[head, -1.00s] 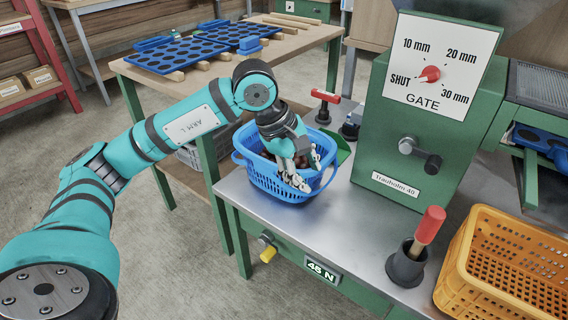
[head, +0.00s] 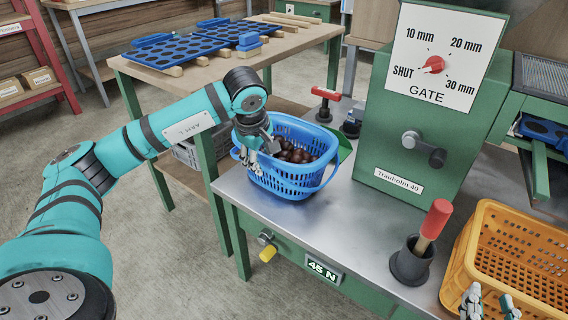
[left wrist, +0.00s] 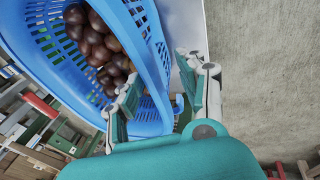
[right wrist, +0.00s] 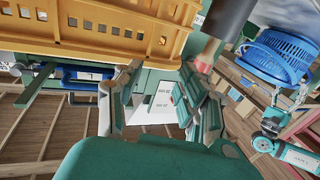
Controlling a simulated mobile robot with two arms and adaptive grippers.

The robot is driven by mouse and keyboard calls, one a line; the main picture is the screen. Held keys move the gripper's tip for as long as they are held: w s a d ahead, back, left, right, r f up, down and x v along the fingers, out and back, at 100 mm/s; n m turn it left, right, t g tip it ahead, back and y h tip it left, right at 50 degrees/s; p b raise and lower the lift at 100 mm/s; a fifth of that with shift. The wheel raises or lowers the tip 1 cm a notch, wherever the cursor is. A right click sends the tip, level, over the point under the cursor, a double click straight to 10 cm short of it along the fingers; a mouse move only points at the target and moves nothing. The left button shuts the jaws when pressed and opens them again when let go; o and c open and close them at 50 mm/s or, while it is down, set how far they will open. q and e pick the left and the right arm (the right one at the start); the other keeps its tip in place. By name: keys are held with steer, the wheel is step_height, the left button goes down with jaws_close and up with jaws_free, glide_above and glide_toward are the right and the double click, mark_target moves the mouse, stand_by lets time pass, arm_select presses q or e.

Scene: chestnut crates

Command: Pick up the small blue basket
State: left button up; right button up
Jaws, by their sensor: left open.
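The small blue basket (head: 300,185) stands upright on the steel bench top, with brown chestnuts (head: 296,156) inside. My left gripper (head: 256,150) is at the basket's left rim. In the left wrist view its fingers (left wrist: 160,85) are apart, with the basket's blue wall (left wrist: 150,30) near and partly behind them; I cannot tell whether they touch it. My right gripper (head: 490,304) is at the lower right, in front of the orange crate. In the right wrist view its fingers (right wrist: 160,90) are apart with nothing between them. The basket (right wrist: 280,55) also shows there.
The orange crate (head: 475,235) stands at the bench's right. A red-handled tool in a dark cup (head: 408,263) stands at the front. A green machine with a gate dial (head: 433,65) rises behind. A wooden table with blue trays (head: 165,52) is at the back left.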

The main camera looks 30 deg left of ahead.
mark_target(263, 165)
arm_select(q)
steer(key=shift+x, duration=1.05)
steer(key=b+x, duration=0.2)
steer(key=x, duration=0.2)
steer(key=shift+w+a+f, duration=0.1)
steer(key=shift+w+f, duration=0.05)
arm_select(e)
step_height(263, 165, up, 10)
steer(key=s+t+y, duration=0.2)
steer(key=t, duration=0.4)
steer(key=shift+s+a+f, duration=0.2)
steer(key=shift+s+a, duration=0.1)
steer(key=shift+a, duration=0.05)
arm_select(q)
jaws_close()
